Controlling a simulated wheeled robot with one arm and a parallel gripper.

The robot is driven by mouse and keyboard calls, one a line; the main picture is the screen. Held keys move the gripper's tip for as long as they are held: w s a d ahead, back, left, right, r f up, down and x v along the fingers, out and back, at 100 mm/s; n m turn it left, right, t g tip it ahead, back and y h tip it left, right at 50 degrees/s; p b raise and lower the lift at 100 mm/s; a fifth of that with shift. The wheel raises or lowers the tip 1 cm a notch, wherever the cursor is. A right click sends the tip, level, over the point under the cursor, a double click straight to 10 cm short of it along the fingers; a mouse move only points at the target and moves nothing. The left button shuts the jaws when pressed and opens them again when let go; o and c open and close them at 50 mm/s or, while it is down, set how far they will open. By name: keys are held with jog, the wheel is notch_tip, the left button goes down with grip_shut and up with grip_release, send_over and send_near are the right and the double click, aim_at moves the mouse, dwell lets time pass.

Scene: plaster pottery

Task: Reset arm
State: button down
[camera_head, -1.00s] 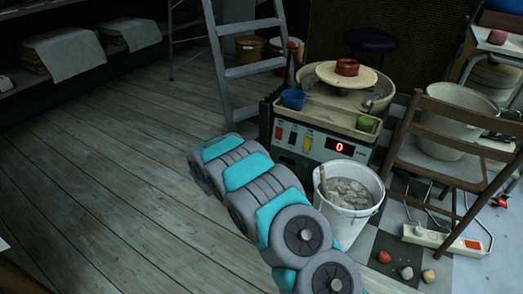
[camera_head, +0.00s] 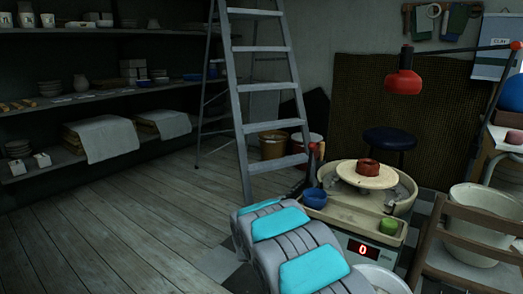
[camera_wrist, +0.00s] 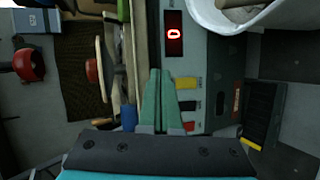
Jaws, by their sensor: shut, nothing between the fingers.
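My gripper (camera_wrist: 157,76) shows in the wrist view as two green fingers pressed together, with nothing between them. It is in front of the pottery wheel's front panel, beside the red digital display (camera_wrist: 174,33) and the yellow, black and red switches; I cannot tell how far off. In the head view my grey and teal arm rises from the bottom edge in front of the wheel (camera_head: 368,176), and the gripper itself is not visible there.
A ladder (camera_head: 262,87) stands behind the arm. A white bucket (camera_head: 382,279) is close at the front. Wooden floor (camera_head: 110,235) at left is clear.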

jog(key=s+d+r+m+g+y+p, duration=0.1)
jog(key=s+d+r+m+g, duration=0.2)
jog(key=s, duration=0.6)
jog(key=s+d+r+g+y+p, duration=0.1)
jog(key=s+d+r+g, duration=0.2)
jog(key=s, duration=0.6)
jog(key=s+d+r+m+g+y+p, duration=0.1)
jog(key=s+d+r+m, duration=0.15)
jog(key=s+r, duration=0.4)
jog(key=s+a+r+g+y+p, duration=0.1)
jog(key=s+a+y, duration=0.3)
jog(key=s, duration=0.9)
jog(key=s+a+r+y+p, duration=0.1)
jog(key=s+a+y, duration=0.3)
jog(key=s+a, duration=0.5)
jog(key=s+m+p, duration=0.1)
jog(key=s, duration=0.3)
jog(key=shift+s+a+g+y, duration=0.15)
jog(key=shift+a+g+y, duration=0.15)
jog(key=shift+a+g, duration=0.1)
